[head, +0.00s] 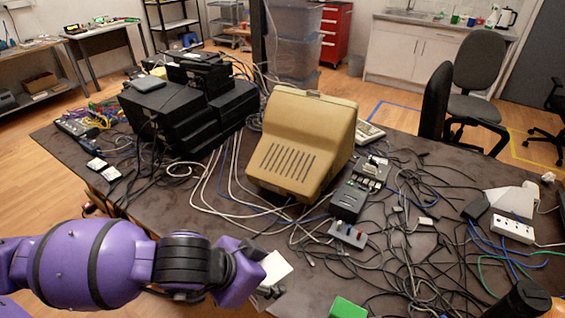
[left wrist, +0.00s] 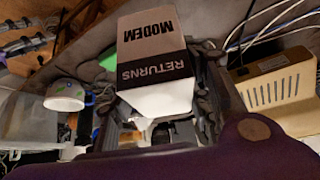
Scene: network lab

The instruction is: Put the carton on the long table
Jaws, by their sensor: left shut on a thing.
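The carton (left wrist: 153,55) is a white box with a black band, lettered "RETURNS" and "MODEM", and fills the middle of the left wrist view. In the head view only a pale face of the carton (head: 275,267) shows beside the fingers. My left gripper (head: 266,288) is shut on it, at the near edge of the dark, cluttered long table (head: 150,206). Whether the carton touches the table cannot be told. My right gripper is not in view.
A beige monitor (head: 300,143) stands mid-table, with stacked black boxes (head: 185,115) behind left. A green object (head: 347,308) lies at the near edge. Some bare tabletop shows left of the monitor.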

